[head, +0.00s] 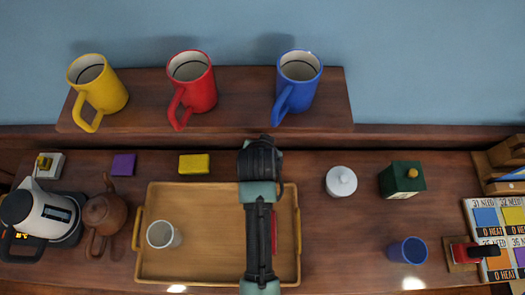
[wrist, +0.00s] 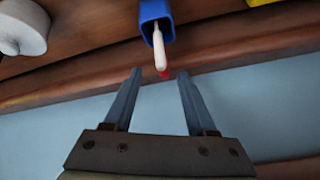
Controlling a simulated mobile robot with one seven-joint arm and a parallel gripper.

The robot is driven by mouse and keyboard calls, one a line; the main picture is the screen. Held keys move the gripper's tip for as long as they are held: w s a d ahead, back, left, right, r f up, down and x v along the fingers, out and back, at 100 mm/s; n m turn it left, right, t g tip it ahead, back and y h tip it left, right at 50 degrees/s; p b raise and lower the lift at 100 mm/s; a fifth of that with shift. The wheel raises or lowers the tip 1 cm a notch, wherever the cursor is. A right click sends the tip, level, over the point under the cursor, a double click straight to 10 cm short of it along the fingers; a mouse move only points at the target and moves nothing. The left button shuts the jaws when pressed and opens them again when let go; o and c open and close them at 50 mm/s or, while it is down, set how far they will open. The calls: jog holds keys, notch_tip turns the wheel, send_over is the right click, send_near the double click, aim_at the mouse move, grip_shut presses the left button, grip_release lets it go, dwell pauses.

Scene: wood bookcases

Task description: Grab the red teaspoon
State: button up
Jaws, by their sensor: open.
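My gripper (wrist: 159,74) is open in the wrist view, its two fingers apart with nothing held between them. Just beyond the fingertips, a slim utensil (wrist: 160,47) with a pale shaft and a small red end stands tilted in a blue square holder (wrist: 156,14). The red end shows near the gap between the fingertips; whether this is the red teaspoon I cannot tell for certain. In the head view my arm covers the holder and the utensil, and the fingers are hidden. A red strip (head: 274,232) shows beside my arm over the tray, mostly hidden.
A wooden tray (head: 208,272) holds a white cup (head: 163,235). Yellow (head: 100,91), red (head: 194,86) and blue (head: 300,85) mugs stand on the raised shelf behind. A white lidded jar (head: 341,182) and a green box (head: 402,179) stand right of my arm.

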jog(key=shift+a+p+x, duration=0.15)
jog(key=shift+p+x, duration=0.05)
jog(key=shift+x, duration=1)
jog(key=shift+a+p+x, duration=0.1)
jog(key=shift+p+x, duration=0.05)
jog(key=shift+x, duration=1.05)
jog(key=shift+c, duration=0.4)
grip_shut()
jog(key=shift+r, duration=0.1)
jog(key=shift+a, duration=0.2)
